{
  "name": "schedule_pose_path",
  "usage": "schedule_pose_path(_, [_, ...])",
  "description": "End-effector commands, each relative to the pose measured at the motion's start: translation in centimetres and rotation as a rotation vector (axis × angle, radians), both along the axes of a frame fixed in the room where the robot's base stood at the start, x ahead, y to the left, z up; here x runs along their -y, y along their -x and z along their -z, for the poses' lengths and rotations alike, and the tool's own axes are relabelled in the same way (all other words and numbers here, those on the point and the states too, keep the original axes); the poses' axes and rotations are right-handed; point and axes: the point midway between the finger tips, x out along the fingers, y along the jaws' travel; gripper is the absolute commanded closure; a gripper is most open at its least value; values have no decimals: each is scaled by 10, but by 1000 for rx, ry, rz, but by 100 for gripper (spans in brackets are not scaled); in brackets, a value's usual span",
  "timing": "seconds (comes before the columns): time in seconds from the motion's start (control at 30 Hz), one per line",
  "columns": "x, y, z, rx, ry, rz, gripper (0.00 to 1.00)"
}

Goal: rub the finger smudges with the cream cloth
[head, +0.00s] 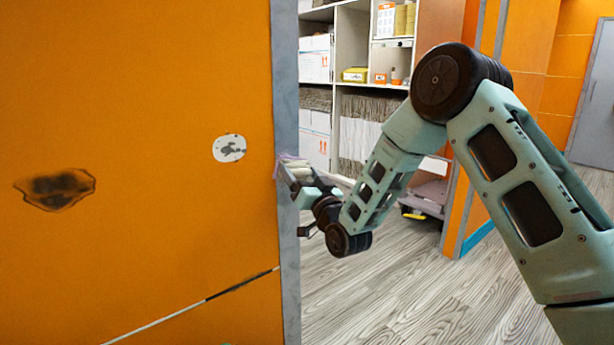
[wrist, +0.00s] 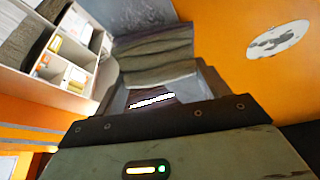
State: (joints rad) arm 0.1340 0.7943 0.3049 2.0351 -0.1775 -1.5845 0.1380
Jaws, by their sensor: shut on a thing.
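My gripper (head: 293,178) is at the grey edge strip (head: 286,90) of the orange panel (head: 150,90). It is shut on a folded cloth (wrist: 153,62), which looks grey-cream in the wrist view. The cloth lies against or very close to the grey strip; I cannot tell if it presses. A faint purplish trace (head: 284,157) shows beside the gripper, partly hidden. A white patch with grey marks (head: 229,148) is on the panel left of the gripper, and also in the wrist view (wrist: 278,40). I cannot tell for sure which mark is the finger smudges.
A dark brown stain (head: 55,188) is on the panel's left. A white and black streak (head: 195,306) slants along its lower part. Shelves (head: 350,80) with boxes stand behind, right of the strip. Wood-pattern floor (head: 370,300) is open below my arm.

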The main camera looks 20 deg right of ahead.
Motion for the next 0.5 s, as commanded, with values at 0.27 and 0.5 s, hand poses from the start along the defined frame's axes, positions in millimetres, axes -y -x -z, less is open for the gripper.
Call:
schedule_pose_path(0.27, [-24,7,0,1,-1,-15,51])
schedule_pose_path(0.5, [-42,14,0,0,-2,-16,51])
